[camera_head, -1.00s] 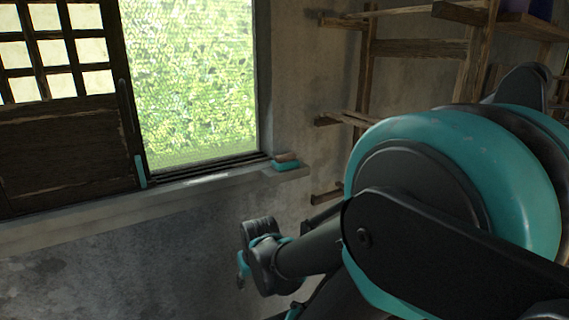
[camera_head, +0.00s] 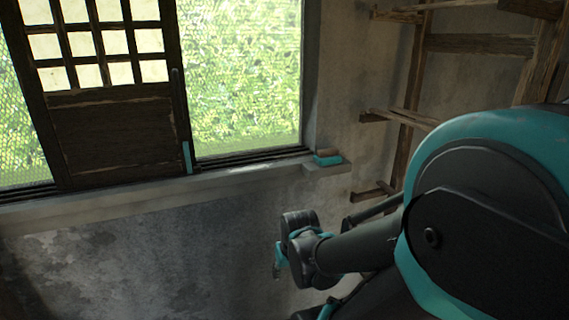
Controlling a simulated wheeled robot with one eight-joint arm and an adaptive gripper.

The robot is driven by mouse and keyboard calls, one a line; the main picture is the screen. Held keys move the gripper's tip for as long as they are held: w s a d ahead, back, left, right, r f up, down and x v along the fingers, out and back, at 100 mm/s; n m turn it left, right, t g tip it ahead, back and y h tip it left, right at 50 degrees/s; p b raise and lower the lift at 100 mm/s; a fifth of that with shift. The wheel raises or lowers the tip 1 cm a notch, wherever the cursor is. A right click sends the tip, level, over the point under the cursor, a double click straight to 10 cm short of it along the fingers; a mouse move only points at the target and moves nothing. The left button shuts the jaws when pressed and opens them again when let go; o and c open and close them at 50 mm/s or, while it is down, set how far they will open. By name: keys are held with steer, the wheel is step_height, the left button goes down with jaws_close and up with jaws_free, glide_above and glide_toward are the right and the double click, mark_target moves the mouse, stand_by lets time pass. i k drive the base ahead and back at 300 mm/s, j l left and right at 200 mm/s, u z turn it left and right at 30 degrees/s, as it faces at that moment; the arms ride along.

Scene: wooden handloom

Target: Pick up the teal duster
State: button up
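The teal duster (camera_head: 328,160) lies on a small ledge at the right end of the window sill, below the window's right corner. My gripper (camera_head: 277,272) shows small and partly hidden at the end of my arm, below the sill and lower left of the duster. It is clear of the duster. Its fingers are too small to tell whether they are open or shut.
The window has a dark wooden sliding panel (camera_head: 115,140) at left and a mesh opening (camera_head: 245,80) beside it. The stone sill (camera_head: 150,201) runs beneath. A wooden frame (camera_head: 411,100) stands against the wall right of the duster. The wall below the sill is bare.

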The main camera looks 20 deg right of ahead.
mark_target(328, 156)
steer(key=i+j+z, duration=0.1)
steer(key=z, duration=0.25)
steer(key=i+j+z, duration=0.2)
steer(key=z, duration=0.2)
